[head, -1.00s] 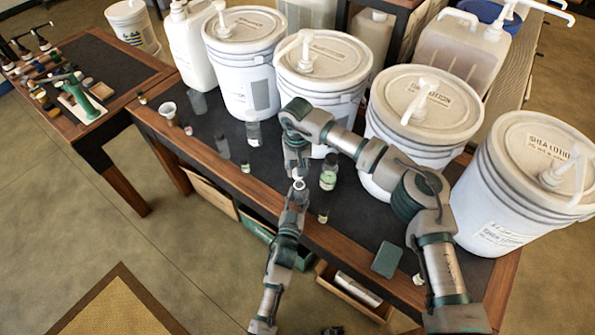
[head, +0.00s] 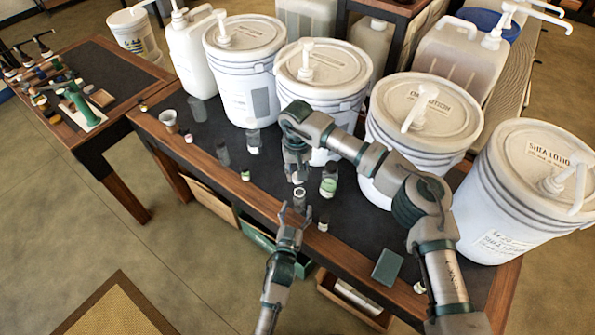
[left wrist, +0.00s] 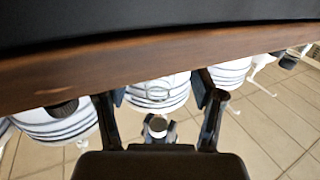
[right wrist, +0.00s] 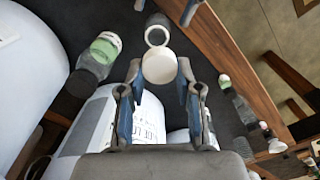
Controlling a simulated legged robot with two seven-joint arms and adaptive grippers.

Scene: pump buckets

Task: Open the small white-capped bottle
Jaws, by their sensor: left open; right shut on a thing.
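A small clear bottle (head: 299,201) stands near the table's front edge, its open round rim showing. The rim also shows in the right wrist view (right wrist: 157,36); the clear body is faint in the left wrist view (left wrist: 150,93). My right gripper (head: 297,178) is shut on a white cap (right wrist: 158,66), just above the bottle and apart from its rim.
A bottle with green contents (head: 328,183) stands close on the right, and a small dark jar (head: 323,224) in front of it. A cup (head: 169,121) and several small bottles stand left. Large pump buckets (head: 420,115) line the back. A green block (head: 387,266) lies front right.

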